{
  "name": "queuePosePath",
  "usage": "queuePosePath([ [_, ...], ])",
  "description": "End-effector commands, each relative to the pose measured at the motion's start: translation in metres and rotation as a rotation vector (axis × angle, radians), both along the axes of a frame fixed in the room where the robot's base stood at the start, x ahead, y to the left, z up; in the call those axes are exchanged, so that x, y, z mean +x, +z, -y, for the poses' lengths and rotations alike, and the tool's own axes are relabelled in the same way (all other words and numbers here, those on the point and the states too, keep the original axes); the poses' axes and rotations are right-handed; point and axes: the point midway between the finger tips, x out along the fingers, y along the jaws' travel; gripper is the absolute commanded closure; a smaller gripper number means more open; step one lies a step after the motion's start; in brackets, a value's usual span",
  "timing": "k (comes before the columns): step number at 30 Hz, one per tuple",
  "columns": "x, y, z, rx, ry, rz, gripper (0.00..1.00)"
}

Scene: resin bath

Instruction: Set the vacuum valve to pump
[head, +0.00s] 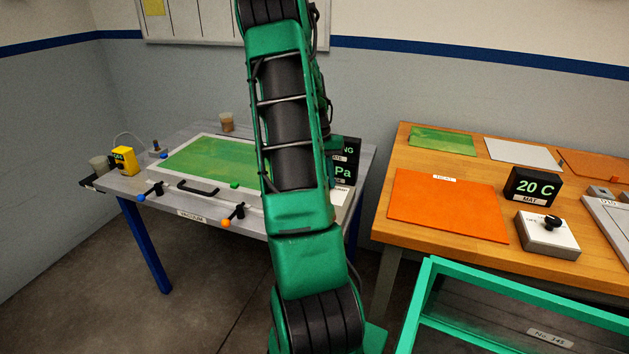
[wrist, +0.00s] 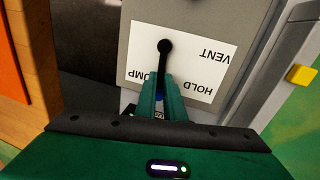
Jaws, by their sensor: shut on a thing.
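The vacuum valve's black lever (wrist: 165,50) stands on a white label plate (wrist: 205,75) in the wrist view. The plate reads VENT, HOLD and PUMP, upside down in this view. The lever points down in the picture, between the PUMP and HOLD words, and overlaps the edge of PUMP. My gripper (wrist: 162,86) is shut on the lever's outer end, and its green fingers hide that end. In the head view my arm hides the gripper and the lever. Only a strip of the label plate (head: 339,195) shows there, beside the arm.
The vacuum table (head: 115,184) carries a green sheet (head: 195,157), small clamps and a black display (head: 350,150) partly behind my arm. A wooden bench (head: 385,210) with an orange mat (head: 445,205) and a 20 C display (head: 533,187) stands right. A green-framed case (head: 420,300) is in front.

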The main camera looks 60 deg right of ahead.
Motion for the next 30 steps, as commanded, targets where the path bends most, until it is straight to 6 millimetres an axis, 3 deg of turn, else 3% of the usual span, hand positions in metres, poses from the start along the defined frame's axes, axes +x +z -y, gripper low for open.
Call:
queuePosePath([
  [22,-0.0041,0.001,0.0026,0.003,-0.084,0.004,1.0],
  [23,-0.004,0.001,0.0025,0.003,-0.084,0.004,0.84],
  [24,-0.0042,0.001,0.0027,0.003,-0.084,0.004,0.74],
  [30,-0.0063,0.0005,0.0039,0.002,-0.087,0.003,0.72],
])
